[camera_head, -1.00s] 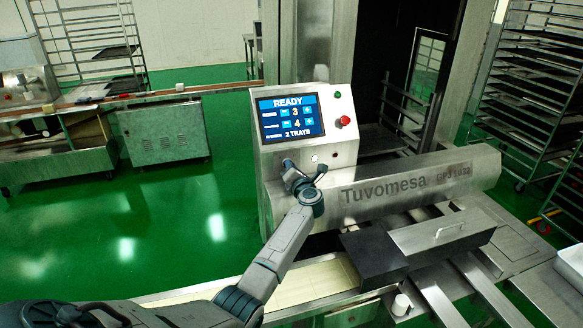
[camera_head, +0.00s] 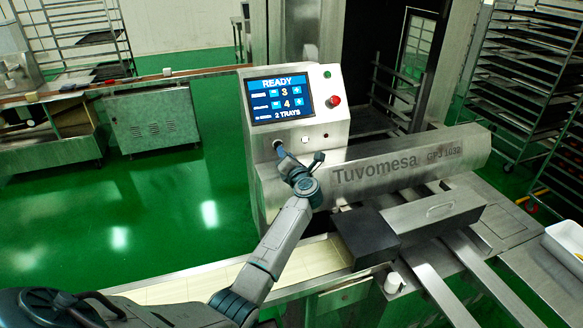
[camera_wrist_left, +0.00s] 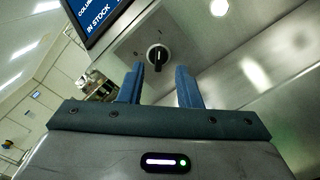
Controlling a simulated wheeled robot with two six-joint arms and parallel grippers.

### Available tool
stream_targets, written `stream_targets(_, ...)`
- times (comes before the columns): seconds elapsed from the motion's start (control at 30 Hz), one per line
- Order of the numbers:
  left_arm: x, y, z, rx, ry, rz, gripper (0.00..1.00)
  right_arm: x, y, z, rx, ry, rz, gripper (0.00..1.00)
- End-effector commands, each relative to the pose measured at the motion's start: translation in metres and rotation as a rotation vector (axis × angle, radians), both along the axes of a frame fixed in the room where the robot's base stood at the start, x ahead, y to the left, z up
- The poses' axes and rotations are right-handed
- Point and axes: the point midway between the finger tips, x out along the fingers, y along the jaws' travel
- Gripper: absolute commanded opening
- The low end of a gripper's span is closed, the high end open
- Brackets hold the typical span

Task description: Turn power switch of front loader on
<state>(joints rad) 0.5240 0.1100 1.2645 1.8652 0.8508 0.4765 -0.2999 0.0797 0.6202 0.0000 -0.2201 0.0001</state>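The front loader (camera_head: 400,165) is a steel machine marked Tuvomesa, with a slanted control panel and a lit screen (camera_head: 280,99) reading READY. Its power switch (camera_wrist_left: 157,57) is a round black knob with a bar handle, seen in the left wrist view. The bar stands roughly upright in that picture. My left gripper (camera_head: 299,155) is at the lower part of the panel. Its two blue fingers (camera_wrist_left: 160,80) are open and empty in the left wrist view, and the knob shows between and just beyond the tips, nearer the left finger. My right gripper is not in view.
A red button (camera_head: 333,100) and a green button (camera_head: 327,75) sit right of the screen. A dark box (camera_head: 365,235) and steel rails stand at the front right. A tray rack (camera_head: 530,90) stands at the back right. Green floor at the left is clear.

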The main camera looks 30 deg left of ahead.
Motion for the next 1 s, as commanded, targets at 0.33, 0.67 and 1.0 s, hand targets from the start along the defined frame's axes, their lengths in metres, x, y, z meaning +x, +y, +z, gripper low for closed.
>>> stream_targets(0.33, -0.036, -0.043, -0.003, -0.002, 0.0, 0.0, 0.31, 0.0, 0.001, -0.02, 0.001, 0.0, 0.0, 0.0)
stream_targets(0.67, -0.042, -0.049, -0.001, 0.0, 0.002, 0.001, 0.31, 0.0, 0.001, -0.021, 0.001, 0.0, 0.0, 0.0)
stream_targets(1.0, -0.042, -0.048, 0.0, 0.005, 0.001, -0.002, 0.31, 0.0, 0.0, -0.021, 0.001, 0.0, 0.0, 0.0)
